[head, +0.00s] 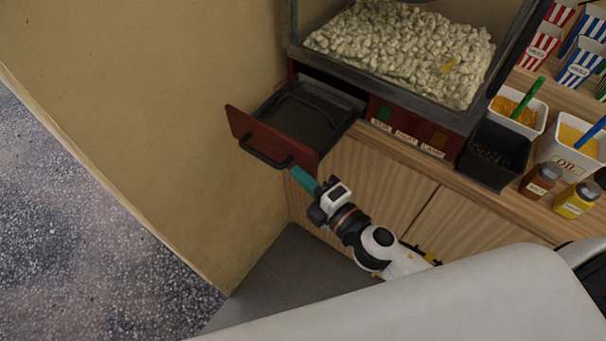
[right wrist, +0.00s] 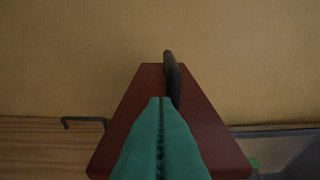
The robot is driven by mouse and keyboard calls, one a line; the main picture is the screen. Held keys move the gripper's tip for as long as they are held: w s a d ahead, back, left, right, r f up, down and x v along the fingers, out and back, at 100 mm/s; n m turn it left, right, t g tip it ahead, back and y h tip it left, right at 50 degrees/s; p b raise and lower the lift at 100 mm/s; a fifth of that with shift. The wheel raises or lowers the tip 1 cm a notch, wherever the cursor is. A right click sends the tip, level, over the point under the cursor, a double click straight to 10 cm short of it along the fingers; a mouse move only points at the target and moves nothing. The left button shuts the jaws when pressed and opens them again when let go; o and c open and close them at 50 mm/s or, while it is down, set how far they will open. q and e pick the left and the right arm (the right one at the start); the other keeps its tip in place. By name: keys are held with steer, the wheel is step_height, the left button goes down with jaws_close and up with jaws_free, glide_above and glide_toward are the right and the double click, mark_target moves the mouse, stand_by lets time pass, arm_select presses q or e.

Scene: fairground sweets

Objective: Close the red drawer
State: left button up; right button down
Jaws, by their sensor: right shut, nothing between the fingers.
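The red drawer (head: 272,138) is pulled out from the base of the popcorn machine at the upper middle of the head view. Its dark inside (head: 298,121) looks empty. A dark bar handle (head: 265,153) is on its red front. My right gripper (head: 297,172) has teal fingers, shut and empty, at the right end of the drawer front just below it. In the right wrist view the fingertips (right wrist: 160,100) lie over the red front (right wrist: 196,120), beside the dark handle (right wrist: 172,78). I cannot tell whether they touch. My left gripper is not in view.
The popcorn machine (head: 478,115) stands above the drawer on a wooden counter (head: 370,185). Tubs, a dark bin (head: 494,154), seasoning jars (head: 541,179) and striped boxes stand at the right. A tan wall (head: 170,110) is close on the drawer's left.

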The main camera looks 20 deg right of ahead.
mark_target(348, 125)
steer(key=w+d, duration=0.3)
steer(key=d, duration=0.1)
steer(key=w+d, duration=0.4)
steer(key=d, duration=0.1)
steer(key=w+d, duration=0.3)
steer(key=d, duration=0.1)
steer(key=shift+w+d+b, duration=0.35)
steer(key=shift+d+b, duration=0.05)
stand_by(0.3)
